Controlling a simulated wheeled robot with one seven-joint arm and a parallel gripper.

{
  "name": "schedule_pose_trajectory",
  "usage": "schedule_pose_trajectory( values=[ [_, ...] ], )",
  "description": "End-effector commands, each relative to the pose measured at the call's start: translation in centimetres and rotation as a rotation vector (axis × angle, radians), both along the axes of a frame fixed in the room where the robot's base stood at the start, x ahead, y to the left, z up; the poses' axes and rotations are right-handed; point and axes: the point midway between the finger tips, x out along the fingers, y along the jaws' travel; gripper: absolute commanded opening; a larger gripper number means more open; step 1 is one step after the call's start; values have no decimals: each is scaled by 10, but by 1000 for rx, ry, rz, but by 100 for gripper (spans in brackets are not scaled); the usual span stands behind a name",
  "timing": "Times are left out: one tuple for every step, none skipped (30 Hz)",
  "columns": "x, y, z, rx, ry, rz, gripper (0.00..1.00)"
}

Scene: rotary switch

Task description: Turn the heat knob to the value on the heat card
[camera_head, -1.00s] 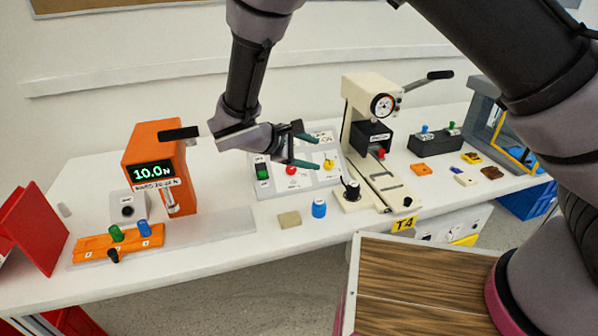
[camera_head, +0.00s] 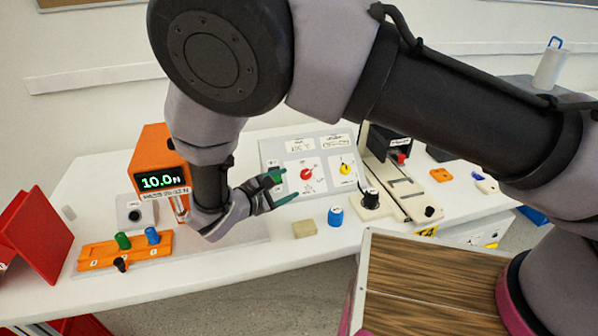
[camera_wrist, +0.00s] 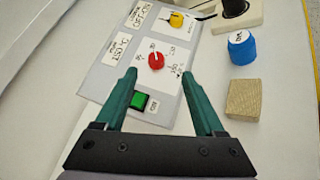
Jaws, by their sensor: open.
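A light grey panel (camera_head: 270,151) lies on the white bench and carries a red knob (camera_head: 306,174), a yellow knob (camera_head: 345,169) and two white cards at its back edge. In the wrist view the red knob (camera_wrist: 156,61) sits on a white dial label, ahead of and between my fingertips. The yellow knob (camera_wrist: 176,19) is farther off. A card beside the red knob (camera_wrist: 120,52) has lettering too small to read surely. My gripper (camera_head: 277,188) is open and empty, its green fingers pointing at the panel from the left. A green switch (camera_wrist: 139,101) lies between the fingers.
A blue cap-like piece (camera_head: 335,215) and a tan block (camera_head: 304,228) stand in front of the panel. An orange force tester (camera_head: 153,149) stands left, behind an orange rack (camera_head: 95,256). A press base (camera_head: 402,188) stands right of the panel.

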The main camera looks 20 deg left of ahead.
Motion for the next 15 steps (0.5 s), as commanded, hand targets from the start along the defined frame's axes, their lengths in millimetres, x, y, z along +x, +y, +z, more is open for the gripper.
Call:
schedule_pose_trajectory(
  values=[
    [-4, 3, -5, -13, -9, 22, 71],
    [-6, 5, -7, -17, -14, 31, 71],
    [-6, 6, -8, -21, -17, 38, 71],
    [-6, 6, -9, -22, -19, 40, 71],
    [-4, 5, -10, -23, -19, 41, 71],
    [0, 4, -11, -22, -18, 40, 71],
    [3, 3, -11, -22, -18, 38, 71],
    [7, 1, -13, -23, -18, 38, 71],
    [13, -1, -15, -24, -19, 37, 71],
    [18, -3, -16, -24, -18, 38, 71],
    [23, -5, -18, -23, -18, 37, 71],
    [31, -7, -20, -22, -19, 36, 71],
    [36, -9, -22, -23, -18, 36, 71],
    [42, -11, -23, -23, -18, 37, 71],
    [49, -13, -26, -22, -18, 37, 71]
  ],
)
